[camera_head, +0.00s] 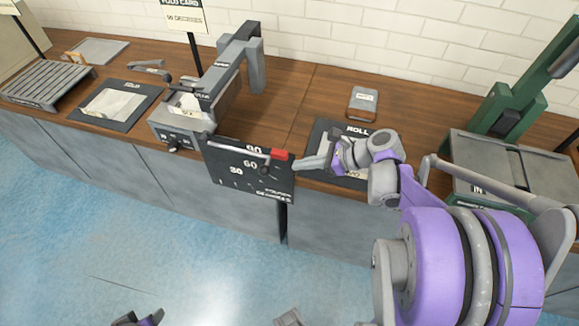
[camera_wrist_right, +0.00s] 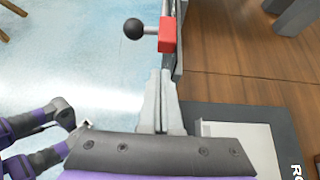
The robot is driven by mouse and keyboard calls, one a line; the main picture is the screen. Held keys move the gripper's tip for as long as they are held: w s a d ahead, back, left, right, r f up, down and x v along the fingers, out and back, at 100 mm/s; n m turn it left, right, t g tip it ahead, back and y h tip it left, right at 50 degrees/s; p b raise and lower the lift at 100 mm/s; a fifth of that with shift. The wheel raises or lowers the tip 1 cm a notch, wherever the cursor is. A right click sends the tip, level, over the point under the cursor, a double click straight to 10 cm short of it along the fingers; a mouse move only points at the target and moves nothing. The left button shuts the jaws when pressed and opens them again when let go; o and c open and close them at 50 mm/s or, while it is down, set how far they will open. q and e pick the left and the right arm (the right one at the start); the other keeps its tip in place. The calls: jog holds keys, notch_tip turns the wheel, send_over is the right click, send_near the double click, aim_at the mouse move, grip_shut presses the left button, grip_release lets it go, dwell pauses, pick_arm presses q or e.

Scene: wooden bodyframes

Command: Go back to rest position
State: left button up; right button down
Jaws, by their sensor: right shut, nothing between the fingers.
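My right gripper (camera_head: 303,163) is in front of the counter, just right of the red block (camera_head: 279,154) on the black angle plate (camera_head: 225,163). In the right wrist view, my right gripper's fingers (camera_wrist_right: 165,75) are together and empty, pointing toward the red block (camera_wrist_right: 168,35). A small gap shows between the fingertips and the block. A black ball knob (camera_wrist_right: 133,29) sits left of the block. Dark and purple parts of my left arm show at the bottom edge of the head view and at the left of the wrist view; its jaw opening is unclear.
The folding machine (camera_head: 218,92) stands on the wooden counter (camera_head: 298,92). A dark mat (camera_head: 323,132) marked ROLL lies beneath and behind my right gripper. A green and grey machine (camera_head: 500,165) stands at the right. The blue floor (camera_head: 90,235) in front is clear.

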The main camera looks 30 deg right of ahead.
jog(key=v, duration=0.3)
jog(key=shift+r, duration=0.25)
jog(key=s+a+n+g+h+p, duration=0.1)
jog(key=s+a+n, duration=0.4)
jog(key=n, duration=0.9)
jog(key=s+a+n+g+h+p, duration=0.2)
jog(key=s+a+n+h+p, duration=0.2)
jog(key=a+n, duration=0.5)
jog(key=s+n+h, duration=0.1)
jog(key=n+h, duration=0.1)
jog(key=n, duration=0.2)
jog(key=shift+s+n, duration=0.25)
jog(key=shift+n, duration=0.15)
jog(key=c, duration=1.5)
grip_release()
jog(key=shift+c, duration=0.2)
